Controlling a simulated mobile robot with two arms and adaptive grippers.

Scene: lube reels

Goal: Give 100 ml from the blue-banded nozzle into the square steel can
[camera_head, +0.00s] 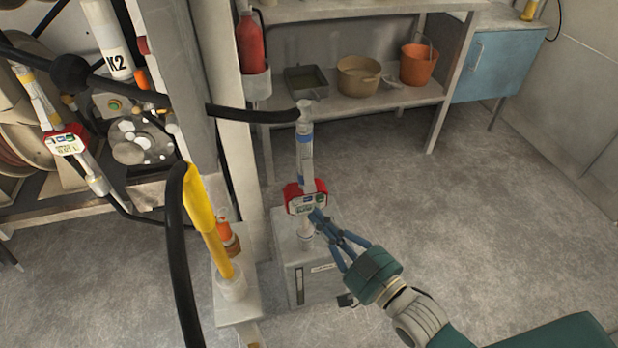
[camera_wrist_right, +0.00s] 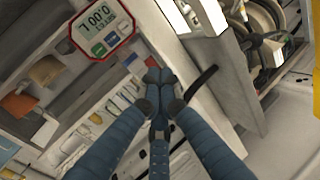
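The blue-banded nozzle (camera_head: 305,150) stands upright in the head view, with a red-framed meter (camera_head: 305,198) on its lower part. Its tip is at the top of the square steel can (camera_head: 322,280); I cannot tell how far it goes in. My right gripper (camera_head: 316,216) is at the meter's lower right side, with its fingertips together and nothing visible between them. I cannot tell whether they touch the nozzle. In the right wrist view, the meter (camera_wrist_right: 100,25) is up and left of the fingertips (camera_wrist_right: 159,78); its upside-down display appears to read 0.00. My left gripper is not in view.
Another metered nozzle (camera_head: 65,142) is at the far left. Shelves with a pan (camera_head: 358,76) and an orange bucket (camera_head: 418,65) stand behind. The right floor is clear.

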